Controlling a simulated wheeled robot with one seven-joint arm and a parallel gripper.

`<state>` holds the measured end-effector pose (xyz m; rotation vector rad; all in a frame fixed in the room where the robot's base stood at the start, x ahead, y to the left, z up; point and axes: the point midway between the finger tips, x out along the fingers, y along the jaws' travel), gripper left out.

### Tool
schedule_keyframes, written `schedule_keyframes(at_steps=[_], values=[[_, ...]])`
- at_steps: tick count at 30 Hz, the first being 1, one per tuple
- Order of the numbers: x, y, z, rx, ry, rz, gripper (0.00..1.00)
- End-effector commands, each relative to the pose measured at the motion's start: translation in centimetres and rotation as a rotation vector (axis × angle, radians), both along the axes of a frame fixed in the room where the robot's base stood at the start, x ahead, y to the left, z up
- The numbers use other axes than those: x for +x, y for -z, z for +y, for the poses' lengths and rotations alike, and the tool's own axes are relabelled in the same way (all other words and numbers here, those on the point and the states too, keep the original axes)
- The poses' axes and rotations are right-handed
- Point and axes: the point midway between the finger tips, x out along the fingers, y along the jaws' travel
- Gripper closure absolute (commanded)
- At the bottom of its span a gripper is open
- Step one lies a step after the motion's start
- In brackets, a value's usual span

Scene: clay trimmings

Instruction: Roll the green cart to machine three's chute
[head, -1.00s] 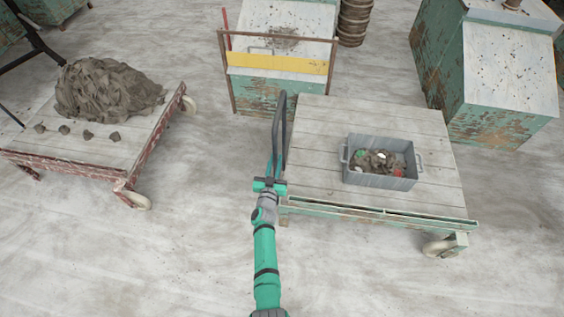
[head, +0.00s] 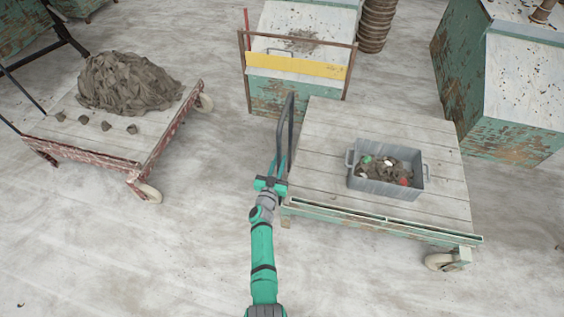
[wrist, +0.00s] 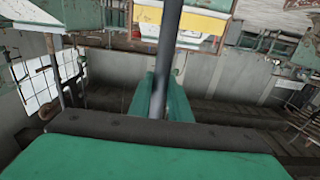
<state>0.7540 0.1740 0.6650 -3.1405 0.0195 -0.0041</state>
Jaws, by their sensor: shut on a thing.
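The green cart (head: 450,236) has a worn green edge frame, a grey plank deck, and a dark upright handle (head: 290,118) at its left end. My gripper (head: 279,168) is shut on that handle; in the wrist view the dark handle bar (wrist: 170,45) runs between my green fingers. On the deck sits a grey crate (head: 388,187) holding clay scraps and a few coloured bits. Behind the cart stands a green machine with a yellow panel (head: 296,66) in a rusty frame. I see no machine number, so I cannot tell which is machine three.
A red cart (head: 88,151) with a clay heap (head: 128,82) and several small lumps stands at the left. Another green machine (head: 512,75) stands close behind the green cart at right. A ribbed brown stack (head: 375,25) is at the back. The front floor is clear.

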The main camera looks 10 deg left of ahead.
Motion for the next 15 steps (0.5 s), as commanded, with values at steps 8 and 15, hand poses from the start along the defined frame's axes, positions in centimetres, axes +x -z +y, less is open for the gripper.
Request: schedule_keyframes(at_steps=[8, 15], values=[[0.0, -0.2, 3.4, 0.000, -0.017, 0.001, 1.00], [0.0, -0.2, 5.5, 0.001, -0.017, 0.000, 1.00]])
